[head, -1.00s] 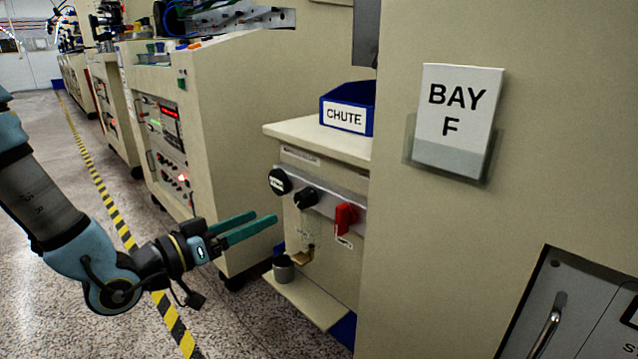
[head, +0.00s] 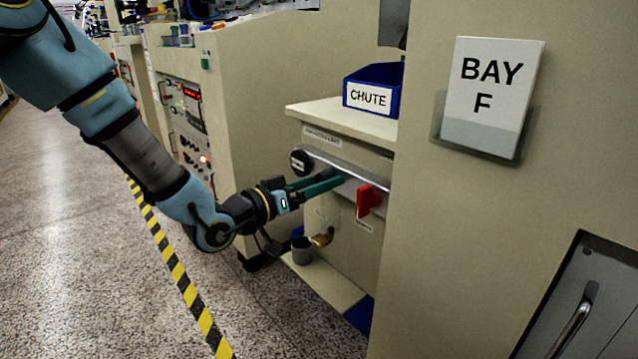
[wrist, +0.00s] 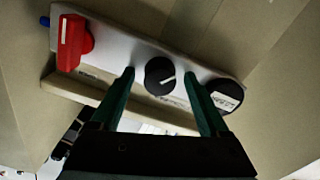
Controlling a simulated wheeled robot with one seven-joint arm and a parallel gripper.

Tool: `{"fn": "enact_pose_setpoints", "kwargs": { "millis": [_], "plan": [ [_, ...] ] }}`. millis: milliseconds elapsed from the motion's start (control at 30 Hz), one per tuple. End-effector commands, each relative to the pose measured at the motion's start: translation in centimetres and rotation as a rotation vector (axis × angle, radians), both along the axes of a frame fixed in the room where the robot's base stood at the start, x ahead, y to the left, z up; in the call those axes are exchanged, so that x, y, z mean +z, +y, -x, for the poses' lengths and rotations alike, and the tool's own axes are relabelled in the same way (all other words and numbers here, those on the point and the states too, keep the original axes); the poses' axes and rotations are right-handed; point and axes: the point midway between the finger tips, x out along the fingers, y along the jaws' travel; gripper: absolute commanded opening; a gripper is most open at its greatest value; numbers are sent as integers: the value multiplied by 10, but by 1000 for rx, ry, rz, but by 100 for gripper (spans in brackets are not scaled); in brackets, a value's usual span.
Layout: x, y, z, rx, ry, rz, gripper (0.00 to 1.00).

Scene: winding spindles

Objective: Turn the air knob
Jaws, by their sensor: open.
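A round black knob (wrist: 160,76) with a white pointer line sits on the pale metal strip (head: 345,175) of the beige cabinet. In the wrist view it lies between the fingertips of my gripper (head: 334,174), which is open with green fingers. I cannot tell whether the fingers touch it. In the head view the fingers mostly hide this knob. A red handle (head: 368,199) is to its right there; it also shows at the left of the wrist view (wrist: 72,42). A round black-rimmed dial (head: 300,161) is on the other side. I cannot read a label naming the air knob.
A blue CHUTE bin (head: 373,92) stands on the cabinet top. Below the strip are a brass spout (head: 323,238) and a grey cup (head: 301,250) on a low shelf. A large panel with a BAY F sign (head: 489,98) bounds the right side. Open floor lies left.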

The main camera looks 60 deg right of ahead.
Motion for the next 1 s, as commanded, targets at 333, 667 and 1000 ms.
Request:
{"fn": "enact_pose_setpoints", "kwargs": {
  "millis": [333,667,1000],
  "plan": [
    [0,0,0,0,0,0,52],
    [0,0,0,0,-1,0,15],
    [-2,0,0,-1,-52,17,0]
  ]
}}
